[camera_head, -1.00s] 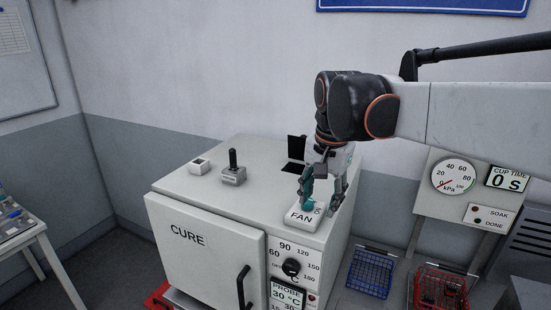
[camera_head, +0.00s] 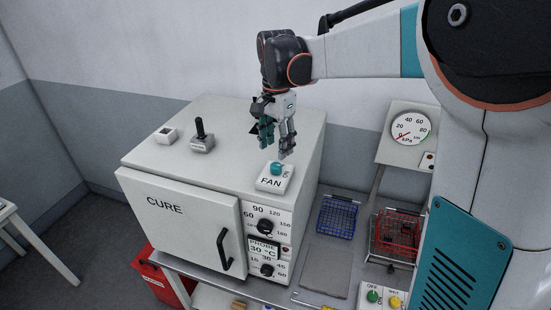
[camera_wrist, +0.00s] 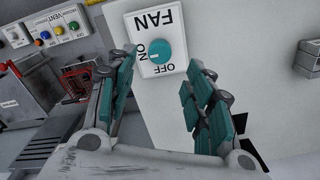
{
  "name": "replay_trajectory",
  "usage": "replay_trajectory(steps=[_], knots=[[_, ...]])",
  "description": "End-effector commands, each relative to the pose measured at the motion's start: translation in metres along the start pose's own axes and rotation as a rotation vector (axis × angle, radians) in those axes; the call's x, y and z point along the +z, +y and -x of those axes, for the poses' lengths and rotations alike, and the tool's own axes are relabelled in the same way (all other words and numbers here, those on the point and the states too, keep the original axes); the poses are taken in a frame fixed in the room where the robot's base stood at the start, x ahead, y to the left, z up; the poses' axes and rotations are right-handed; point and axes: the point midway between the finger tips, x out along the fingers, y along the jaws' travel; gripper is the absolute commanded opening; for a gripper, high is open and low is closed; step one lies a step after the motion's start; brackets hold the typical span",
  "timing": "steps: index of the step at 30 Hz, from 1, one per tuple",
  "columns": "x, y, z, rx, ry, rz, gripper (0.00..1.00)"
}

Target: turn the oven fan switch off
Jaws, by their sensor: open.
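The oven fan switch is a white box (camera_head: 272,184) marked FAN with a round teal knob (camera_head: 276,168), on the front right of the oven's top. In the wrist view the knob (camera_wrist: 155,50) has ON printed at its left and OFF below it. A small pale mark on the knob appears to lie on the ON side. My gripper (camera_head: 276,146) is open and empty, pointing down just above and behind the knob, apart from it. Its two teal-padded fingers (camera_wrist: 158,76) show spread in the wrist view, with the knob beyond their tips.
The white CURE oven (camera_head: 180,222) has a dial panel (camera_head: 264,228) at its front right. A small black-handled lever (camera_head: 201,138) and a small white box (camera_head: 167,134) stand on its left top. Blue (camera_head: 338,215) and red (camera_head: 397,232) wire baskets are to the right.

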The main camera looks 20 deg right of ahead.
Motion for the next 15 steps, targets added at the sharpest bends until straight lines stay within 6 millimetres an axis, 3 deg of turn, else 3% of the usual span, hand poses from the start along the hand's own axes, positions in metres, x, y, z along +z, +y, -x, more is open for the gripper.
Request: replay_trajectory(steps=[6, 15], knots=[[0.0, 0.0, -0.038, 0.0, 0.0, 0.001, 0.48], [0.0, 0.0, -0.061, 0.0, 0.0, 0.001, 0.48]])
